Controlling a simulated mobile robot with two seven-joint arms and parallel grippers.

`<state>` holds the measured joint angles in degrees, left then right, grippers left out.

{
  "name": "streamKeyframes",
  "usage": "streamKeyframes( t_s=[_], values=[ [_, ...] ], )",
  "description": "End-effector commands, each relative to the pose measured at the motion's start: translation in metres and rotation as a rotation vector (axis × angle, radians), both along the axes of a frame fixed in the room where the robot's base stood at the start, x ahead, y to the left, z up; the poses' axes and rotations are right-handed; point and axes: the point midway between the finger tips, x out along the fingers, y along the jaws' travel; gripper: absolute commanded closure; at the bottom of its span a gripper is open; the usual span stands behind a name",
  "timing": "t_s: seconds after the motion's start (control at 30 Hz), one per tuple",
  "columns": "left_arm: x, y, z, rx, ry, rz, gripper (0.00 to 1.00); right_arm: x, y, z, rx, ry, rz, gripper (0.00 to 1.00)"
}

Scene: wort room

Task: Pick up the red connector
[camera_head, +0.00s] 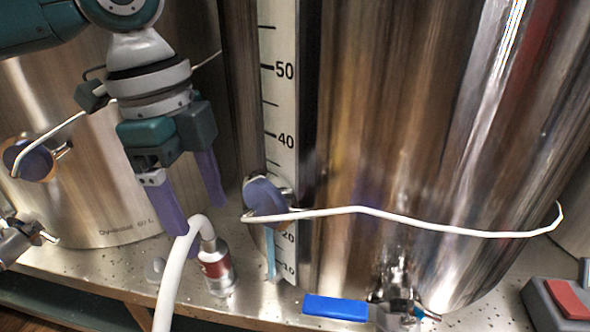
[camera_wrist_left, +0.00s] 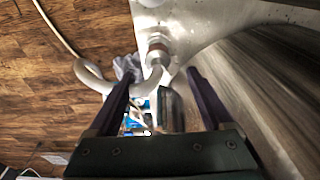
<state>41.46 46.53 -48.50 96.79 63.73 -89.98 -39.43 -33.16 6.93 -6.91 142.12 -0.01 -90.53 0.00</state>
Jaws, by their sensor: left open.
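The red connector (camera_head: 215,268) is a silver cylinder with a red band, standing upright on the steel bench. A thick white hose (camera_head: 172,285) arches from its top. My left gripper (camera_head: 199,217) has purple fingers pointing down. It is open and empty, just above and slightly left of the connector, close to the hose. My right gripper is not in view.
A large steel tank (camera_head: 420,130) with a scale strip stands behind and right, and another (camera_head: 80,190) at left. A blue-handled valve (camera_head: 335,307) sits at the tank's foot. A grey box with a red panel (camera_head: 570,298) is at far right. The bench's front edge is close to the connector.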

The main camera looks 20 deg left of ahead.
Motion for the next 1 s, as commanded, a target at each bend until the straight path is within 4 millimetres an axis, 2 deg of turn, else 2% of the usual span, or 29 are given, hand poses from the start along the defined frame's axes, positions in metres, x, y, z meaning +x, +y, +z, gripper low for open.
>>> streamKeyframes(
  t_s=[0.03, 0.1, 0.27, 0.5, 0.6, 0.77, 0.8, 1.0],
  values=[
    [0.000, -0.001, -0.014, 0.000, 0.002, 0.000, 0.16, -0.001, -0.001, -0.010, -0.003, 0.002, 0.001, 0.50],
    [0.000, -0.002, -0.024, 0.000, 0.002, 0.000, 0.16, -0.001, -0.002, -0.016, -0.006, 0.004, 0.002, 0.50],
    [0.000, -0.004, -0.037, 0.000, 0.001, 0.000, 0.16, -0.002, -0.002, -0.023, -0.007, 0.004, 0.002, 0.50],
    [0.000, -0.006, -0.075, 0.001, 0.000, 0.000, 0.16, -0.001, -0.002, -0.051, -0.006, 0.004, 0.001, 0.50],
    [0.000, -0.007, -0.081, 0.000, -0.001, -0.001, 0.16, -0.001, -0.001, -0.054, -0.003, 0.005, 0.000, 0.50],
    [0.000, -0.007, -0.079, 0.001, -0.001, -0.001, 0.16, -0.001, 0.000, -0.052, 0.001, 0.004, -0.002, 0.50],
    [0.000, -0.007, -0.079, 0.001, -0.001, -0.001, 0.17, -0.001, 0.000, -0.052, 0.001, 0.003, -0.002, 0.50],
    [0.000, -0.007, -0.079, 0.001, -0.001, -0.001, 0.39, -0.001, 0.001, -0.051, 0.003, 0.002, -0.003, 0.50]
  ],
)
